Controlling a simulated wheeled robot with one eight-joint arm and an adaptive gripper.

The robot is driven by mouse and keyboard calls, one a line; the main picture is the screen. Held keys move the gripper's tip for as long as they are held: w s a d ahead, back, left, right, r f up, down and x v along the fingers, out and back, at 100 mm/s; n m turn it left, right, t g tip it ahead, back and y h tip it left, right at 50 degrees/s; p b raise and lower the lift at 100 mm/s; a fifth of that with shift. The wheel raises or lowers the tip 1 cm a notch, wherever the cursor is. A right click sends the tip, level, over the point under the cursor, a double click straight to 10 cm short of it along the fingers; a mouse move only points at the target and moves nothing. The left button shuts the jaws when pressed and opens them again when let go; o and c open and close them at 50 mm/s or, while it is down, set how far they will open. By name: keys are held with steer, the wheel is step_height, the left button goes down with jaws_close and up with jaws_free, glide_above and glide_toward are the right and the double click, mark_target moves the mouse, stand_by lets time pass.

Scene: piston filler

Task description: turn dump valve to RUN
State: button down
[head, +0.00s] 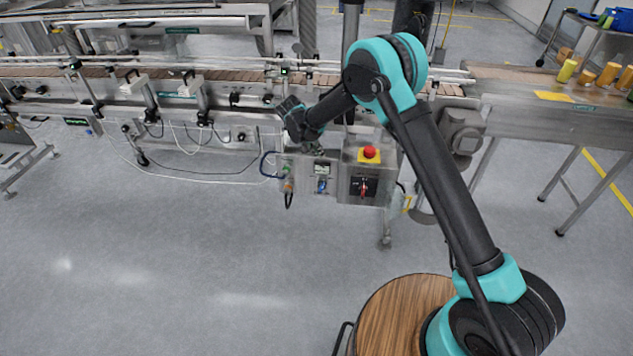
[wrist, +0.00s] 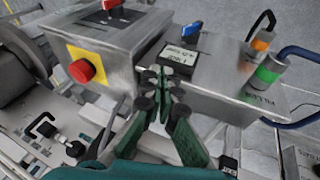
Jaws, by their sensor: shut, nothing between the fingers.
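I cannot read any label that names the dump valve. A small blue handle (head: 322,185) sits on the front of a grey control box; it also shows in the wrist view (wrist: 192,30), just beyond a small display plate (wrist: 180,55). The plate's lettering is too small to read surely. My gripper (wrist: 163,77) is shut and empty, its tips together over the near edge of the box, beside the plate and apart from the blue handle. In the head view my gripper (head: 315,148) is small and partly lost against the box.
A red stop button on a yellow plate (head: 369,154) and a red-and-black switch (head: 363,187) are on the neighbouring box. Green and orange fittings (wrist: 265,58) with a blue hose stand on the other side. The conveyor (head: 230,76) runs behind. The floor in front is clear.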

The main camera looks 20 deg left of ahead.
steer(key=s+a+f, duration=0.4)
steer(key=a+f, duration=0.2)
steer(key=a, duration=0.2)
glide_toward(320, 184)
steer(key=f, duration=0.1)
steer(key=w+a+f, duration=0.1)
steer(key=f, duration=0.1)
steer(key=a+f, duration=0.1)
steer(key=f, duration=0.1)
steer(key=shift+w, duration=0.3)
steer(key=shift+w+d+f, duration=0.1)
steer(key=shift+d, duration=0.5)
steer(key=shift+w+d+f, duration=0.15)
steer(key=shift+d, duration=0.45)
steer(key=shift+w+d+f, duration=0.1)
steer(key=shift+d+f, duration=0.15)
steer(key=shift+d, duration=0.35)
steer(key=shift+t, duration=0.3)
